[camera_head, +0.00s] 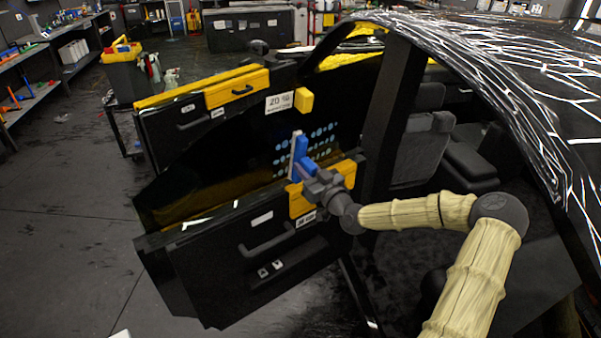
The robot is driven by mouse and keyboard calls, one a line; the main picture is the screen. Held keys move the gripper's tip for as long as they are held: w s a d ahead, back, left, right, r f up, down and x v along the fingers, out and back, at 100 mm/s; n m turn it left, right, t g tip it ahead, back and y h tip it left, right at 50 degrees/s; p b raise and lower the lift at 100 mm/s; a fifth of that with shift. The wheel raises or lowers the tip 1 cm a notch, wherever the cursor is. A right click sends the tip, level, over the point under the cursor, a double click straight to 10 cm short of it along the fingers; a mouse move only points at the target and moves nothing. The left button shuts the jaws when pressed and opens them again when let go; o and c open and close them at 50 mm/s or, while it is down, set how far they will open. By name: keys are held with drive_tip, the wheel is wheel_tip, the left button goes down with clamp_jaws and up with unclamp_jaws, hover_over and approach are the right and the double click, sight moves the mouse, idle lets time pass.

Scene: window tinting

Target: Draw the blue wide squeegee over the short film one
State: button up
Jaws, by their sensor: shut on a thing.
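The blue wide squeegee (300,150) is upright in my gripper (308,178). A pale strip runs along its left side. My gripper is shut on its lower part. The squeegee and gripper hide part of the patch. I cannot tell whether the squeegee's edge touches the film.
A yellow block (303,100) and a "20 %" label (279,102) are at the window's upper edge. Yellow pads cover parts of the door frame (210,290). The car seats (420,150) are at the right. A cart (125,85) with bottles stands at the back left. The left floor is mostly clear.

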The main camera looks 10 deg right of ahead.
drive_tip(key=shift+w+d+r+b, duration=0.1)
drive_tip(key=shift+w+d+b, duration=0.25)
drive_tip(key=shift+d, duration=0.4)
drive_tip(key=shift+w+d+b, duration=0.3)
drive_tip(key=shift+w+d, duration=0.1)
drive_tip(key=shift+d, duration=0.4)
drive_tip(key=shift+w+d+r+b, duration=0.1)
drive_tip(key=shift+w+d+b, duration=0.25)
drive_tip(key=shift+d, duration=0.4)
drive_tip(key=shift+d, duration=0.1)
drive_tip(key=shift+w+d+f+b, duration=0.1)
drive_tip(key=shift+w+d+b, duration=0.2)
drive_tip(key=shift+d, duration=0.45)
drive_tip(key=shift+w+d+r+b, duration=0.1)
drive_tip(key=shift+w+d+b, duration=0.2)
drive_tip(key=shift+d, duration=0.45)
drive_tip(key=shift+w+d+f+b, duration=0.15)
drive_tip(key=shift+w+d, duration=0.2)
drive_tip(key=shift+d, duration=0.4)
drive_tip(key=shift+d, duration=0.15)
drive_tip(key=shift+w+d, duration=0.35)
drive_tip(key=shift+d, duration=0.4)
drive_tip(key=shift+w+d, duration=0.3)
drive_tip(key=shift+d, duration=0.45)
drive_tip(key=shift+w+d, duration=0.35)
drive_tip(key=shift+d, duration=0.4)
